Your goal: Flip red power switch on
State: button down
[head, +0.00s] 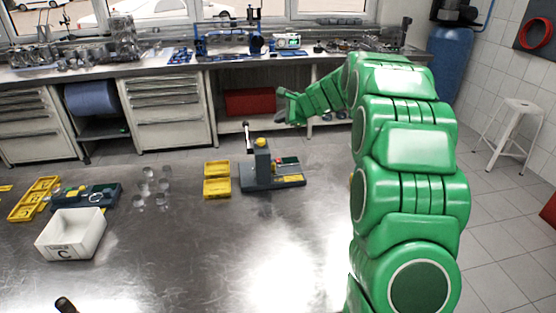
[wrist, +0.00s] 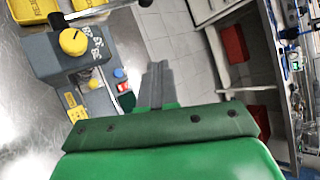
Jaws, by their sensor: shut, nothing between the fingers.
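A grey press-like device (head: 262,165) with a yellow knob on top stands on the metal table. It also shows at the upper left of the wrist view (wrist: 60,62). On its base is a small red part (wrist: 122,87), which looks like the red switch, beside a blue button (wrist: 118,73) and a green part. Whether the switch is on or off is too small to tell. My gripper (head: 284,106) is shut and empty, above and behind the device in the head view. In the wrist view its fingers (wrist: 156,84) are to the right of the red part, apart from it.
Two yellow trays (head: 217,188) sit just left of the device. Further left are clear cups (head: 152,188), a white bin marked C (head: 72,234) and a dark tool case (head: 88,195). A workbench (head: 180,75) with a red box below runs along the back.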

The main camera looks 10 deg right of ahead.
send_over(280, 161)
jog(key=s, duration=0.2)
notch_tip(280, 161, down, 6)
jog(key=shift+w, duration=0.15)
jog(key=shift+w+f, duration=0.25)
jog(key=shift+f, duration=1.15)
jog(key=shift+w+f, duration=0.25)
jog(key=shift+f, duration=1.2)
jog(key=shift+w+f, duration=0.25)
jog(key=shift+f, duration=1.15)
jog(key=shift+w+f, duration=0.15)
jog(key=shift+f, duration=0.5)
jog(key=shift+r, duration=0.15)
jog(key=shift+r, duration=0.5)
jog(key=shift+s+r, duration=0.2)
jog(key=shift+r, duration=0.65)
jog(key=shift+s+r, duration=0.15)
jog(key=shift+r, duration=0.65)
jog(key=shift+s+r, duration=0.2)
jog(key=shift+r, duration=0.65)
